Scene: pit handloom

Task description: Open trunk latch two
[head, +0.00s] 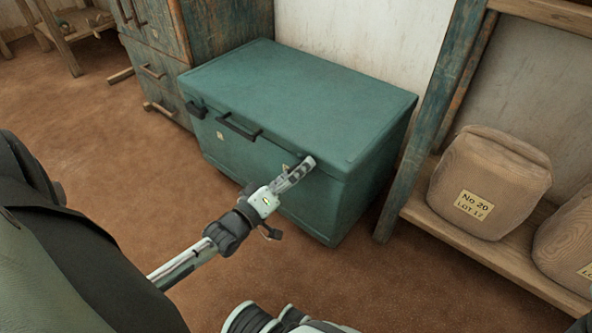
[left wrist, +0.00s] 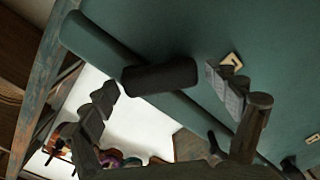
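The teal trunk (head: 300,90) stands against the wall with its lid down. A black latch (head: 196,110) is at the left of its front, and a black handle (head: 238,127) is in the middle. My left gripper (head: 303,168) is at the right end of the front, over the second latch, which it mostly hides in the head view. In the left wrist view this dark latch (left wrist: 160,77) lies between and beyond my two spread fingers (left wrist: 165,98). A gap shows on each side, though contact is hard to judge. My right gripper is out of view.
A wooden shelf (head: 480,250) with sacks (head: 490,185) stands right of the trunk. A worn cabinet (head: 160,60) adjoins its left side. A small cream tag (left wrist: 231,61) sits on the trunk front near the latch. The brown floor before the trunk is clear.

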